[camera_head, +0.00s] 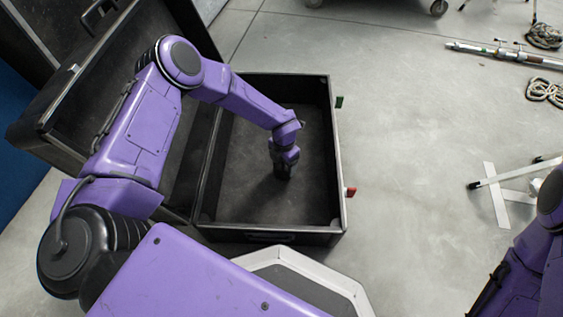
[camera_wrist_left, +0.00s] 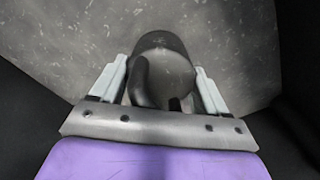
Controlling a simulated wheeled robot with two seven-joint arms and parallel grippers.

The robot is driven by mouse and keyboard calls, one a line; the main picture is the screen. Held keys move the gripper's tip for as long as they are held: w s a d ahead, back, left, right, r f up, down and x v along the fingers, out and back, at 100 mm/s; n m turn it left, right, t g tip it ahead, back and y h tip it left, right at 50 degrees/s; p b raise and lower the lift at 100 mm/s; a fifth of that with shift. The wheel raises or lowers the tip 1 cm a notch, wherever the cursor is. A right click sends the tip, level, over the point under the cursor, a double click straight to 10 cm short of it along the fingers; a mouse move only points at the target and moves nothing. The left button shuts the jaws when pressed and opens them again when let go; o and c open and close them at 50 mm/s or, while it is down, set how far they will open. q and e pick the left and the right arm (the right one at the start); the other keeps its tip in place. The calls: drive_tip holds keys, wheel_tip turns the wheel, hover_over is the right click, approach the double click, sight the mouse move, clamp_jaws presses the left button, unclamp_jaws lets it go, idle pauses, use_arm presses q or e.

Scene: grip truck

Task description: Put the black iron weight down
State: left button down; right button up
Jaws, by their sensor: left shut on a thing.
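The black iron weight (camera_wrist_left: 167,72) is a dark rounded body with a curved handle, seen from above in the left wrist view. My left gripper (camera_wrist_left: 162,88) is shut on it, with a pale finger on each side. In the head view my left gripper (camera_head: 284,165) points down inside the open black case (camera_head: 333,150). The weight is mostly hidden there beneath the gripper and wrist. I cannot tell whether it touches the case floor. My right gripper is not in view; only part of my right arm shows at the lower right.
Metal stands (camera_head: 500,54) and ropes (camera_head: 545,92) lie on the concrete at right. The middle floor is clear.

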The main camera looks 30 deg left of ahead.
use_arm(q)
drive_tip(key=shift+f, duration=0.7)
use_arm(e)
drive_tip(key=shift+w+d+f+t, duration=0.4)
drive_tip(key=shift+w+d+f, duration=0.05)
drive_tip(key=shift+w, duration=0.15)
use_arm(q)
drive_tip(key=shift+f, duration=0.1)
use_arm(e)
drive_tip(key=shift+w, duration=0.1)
use_arm(q)
unclamp_jaws()
wheel_tip(320, 180, up, 10)
drive_tip(key=p, duration=0.5)
drive_tip(key=shift+r+p, duration=0.45)
drive_tip(key=shift+r, duration=0.65)
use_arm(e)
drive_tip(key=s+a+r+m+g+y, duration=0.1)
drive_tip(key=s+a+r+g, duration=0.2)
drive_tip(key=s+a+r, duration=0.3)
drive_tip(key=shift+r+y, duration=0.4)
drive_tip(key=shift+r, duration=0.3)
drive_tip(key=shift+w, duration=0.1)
